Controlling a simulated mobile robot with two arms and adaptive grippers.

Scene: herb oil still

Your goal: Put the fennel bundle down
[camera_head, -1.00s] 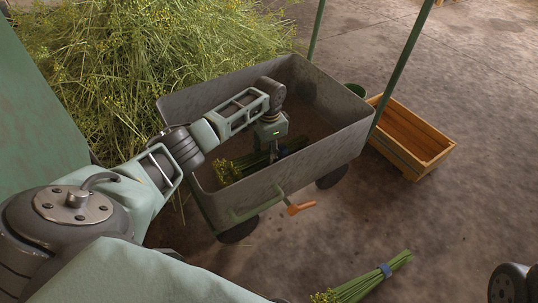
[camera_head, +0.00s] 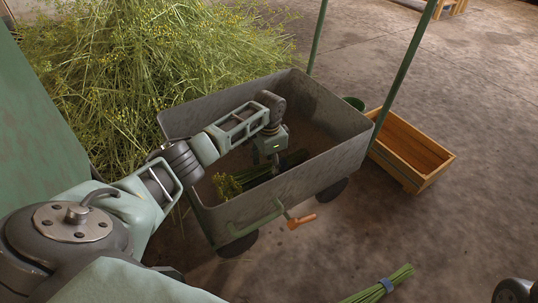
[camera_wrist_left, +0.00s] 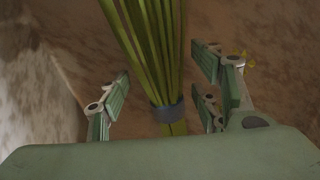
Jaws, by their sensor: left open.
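A fennel bundle lies inside the grey metal cart (camera_head: 335,165); its yellow flower heads (camera_head: 228,186) point left and its green stems run right. My left gripper (camera_head: 274,166) reaches down into the cart over the stems. In the left wrist view the stems of the fennel bundle (camera_wrist_left: 148,45), with a blue-grey band, lie between my left gripper's spread fingers (camera_wrist_left: 162,96). The fingers stand apart from the stems on both sides. Another fennel bundle (camera_head: 372,293) with a blue band lies on the floor, cut off by the bottom edge. My right gripper is not in view.
A large heap of cut fennel (camera_head: 130,75) lies behind and left of the cart.

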